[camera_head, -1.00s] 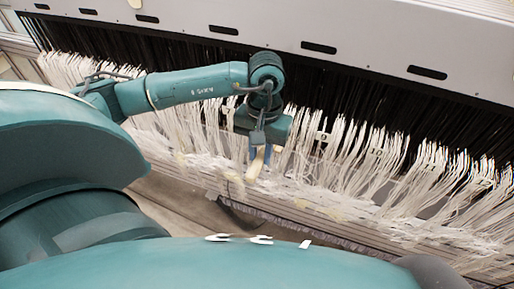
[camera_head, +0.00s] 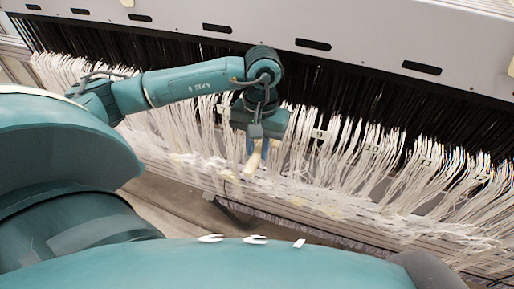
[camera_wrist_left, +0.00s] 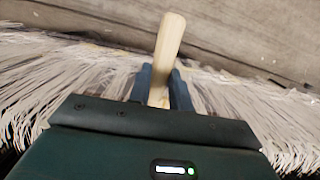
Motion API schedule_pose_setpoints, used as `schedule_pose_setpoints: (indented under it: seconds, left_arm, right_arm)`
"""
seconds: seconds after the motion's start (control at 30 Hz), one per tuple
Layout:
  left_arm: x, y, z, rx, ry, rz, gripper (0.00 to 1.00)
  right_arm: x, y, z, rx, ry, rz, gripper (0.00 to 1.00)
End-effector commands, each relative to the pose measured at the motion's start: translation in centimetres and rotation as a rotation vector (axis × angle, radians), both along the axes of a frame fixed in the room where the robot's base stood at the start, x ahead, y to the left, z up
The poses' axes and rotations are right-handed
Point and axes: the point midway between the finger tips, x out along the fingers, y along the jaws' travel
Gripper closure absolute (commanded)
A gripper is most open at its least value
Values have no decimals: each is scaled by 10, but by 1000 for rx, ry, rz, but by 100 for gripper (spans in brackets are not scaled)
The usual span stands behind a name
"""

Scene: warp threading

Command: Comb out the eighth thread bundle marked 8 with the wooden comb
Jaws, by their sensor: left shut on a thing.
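My left gripper (camera_head: 255,142) is shut on the wooden comb, with its blue fingers around the pale wood. The comb's handle (camera_wrist_left: 169,45) points away from the gripper in the left wrist view, and in the head view the comb (camera_head: 254,158) shows below the fingers. Its teeth cannot be made out. The gripper is at the row of white thread bundles (camera_head: 340,150), close to the threads' lower ends. Small marker tags (camera_head: 318,134) sit among the bundles, but their numbers are too small to read. My right gripper is not in view.
A long grey machine beam (camera_head: 370,40) with dark slots runs along the back above dark vertical strands (camera_head: 330,92). Rails (camera_head: 330,228) run below the threads. Loose thread ends lie along the lower edge.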

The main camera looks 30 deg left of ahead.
Motion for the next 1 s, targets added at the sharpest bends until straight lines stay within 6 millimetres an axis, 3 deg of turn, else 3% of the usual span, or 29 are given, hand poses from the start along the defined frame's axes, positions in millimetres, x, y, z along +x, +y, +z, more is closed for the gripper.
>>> schedule_pose_setpoints:
  seconds: [1.0]
  left_arm:
    - [5, 1, 0, -1, -1, 0, 100]
  right_arm:
    - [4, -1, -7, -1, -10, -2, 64]
